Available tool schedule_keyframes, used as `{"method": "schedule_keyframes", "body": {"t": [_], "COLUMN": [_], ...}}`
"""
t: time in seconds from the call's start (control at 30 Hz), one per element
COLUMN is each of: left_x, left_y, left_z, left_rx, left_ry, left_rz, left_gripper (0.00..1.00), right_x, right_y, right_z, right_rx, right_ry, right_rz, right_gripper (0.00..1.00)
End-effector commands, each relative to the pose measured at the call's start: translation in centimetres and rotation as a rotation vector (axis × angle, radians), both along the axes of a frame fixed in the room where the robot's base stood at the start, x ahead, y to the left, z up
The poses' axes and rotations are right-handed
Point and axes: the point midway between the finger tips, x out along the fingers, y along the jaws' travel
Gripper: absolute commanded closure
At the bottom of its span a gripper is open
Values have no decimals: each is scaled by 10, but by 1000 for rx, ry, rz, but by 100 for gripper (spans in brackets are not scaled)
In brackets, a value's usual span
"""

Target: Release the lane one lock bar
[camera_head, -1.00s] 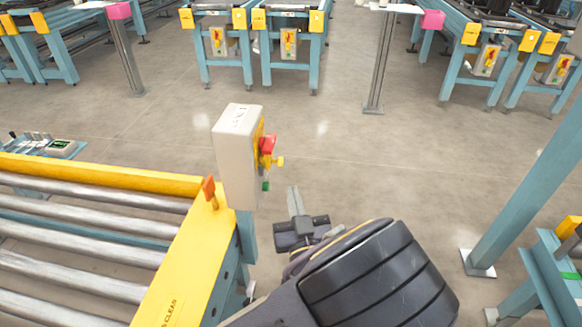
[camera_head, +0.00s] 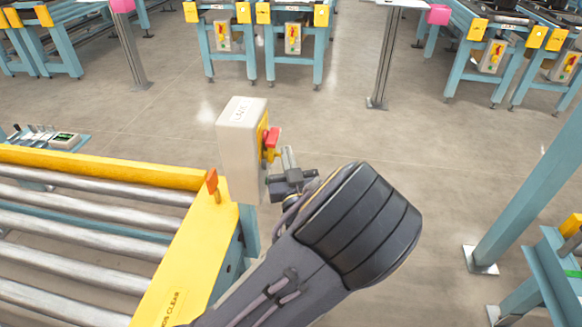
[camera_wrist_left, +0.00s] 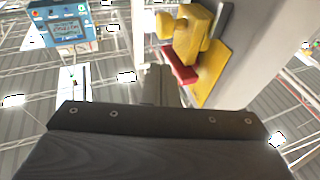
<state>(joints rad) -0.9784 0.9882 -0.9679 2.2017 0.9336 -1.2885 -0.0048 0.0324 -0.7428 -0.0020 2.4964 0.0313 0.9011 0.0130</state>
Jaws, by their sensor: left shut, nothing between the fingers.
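A pale control box (camera_head: 240,150) stands at the corner of the near roller conveyor. Its right side carries a yellow plate and a red handle (camera_head: 273,138). In the left wrist view the red bar (camera_wrist_left: 179,64) lies by a yellow knob (camera_wrist_left: 190,35) on the yellow plate (camera_wrist_left: 213,75). An orange tab (camera_head: 212,183) stands up on the conveyor's yellow end rail. I cannot tell which part is the lock bar.
The roller conveyor (camera_head: 120,172) with yellow rails fills the lower left. A teal post (camera_head: 528,190) stands at the right. Open floor (camera_head: 330,110) lies beyond the box. Other conveyors with similar boxes (camera_head: 293,38) stand at the back.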

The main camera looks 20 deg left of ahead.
Motion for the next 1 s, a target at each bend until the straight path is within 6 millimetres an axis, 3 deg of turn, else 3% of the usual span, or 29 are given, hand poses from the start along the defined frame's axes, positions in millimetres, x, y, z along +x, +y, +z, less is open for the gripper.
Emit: {"method": "schedule_keyframes", "body": {"t": [0.2, 0.57, 0.87, 1.0], "left_x": [7, 8, 8, 8], "left_y": [5, 5, 5, 5], "left_z": [-17, -18, -54, -56], "left_rx": [-1, -2, -3, -2], "left_ry": [-1, -1, 1, -1], "left_rz": [0, -1, 0, -1], "left_gripper": [100, 100, 100, 100], "right_x": [0, 0, 0, 0], "right_y": [0, 0, 0, 0], "right_z": [-7, -7, -39, -40], "right_rx": [0, 0, 0, 0], "right_ry": [0, 0, 0, 0], "right_rz": [0, 0, 0, 0], "right_gripper": [39, 39, 39, 39]}}
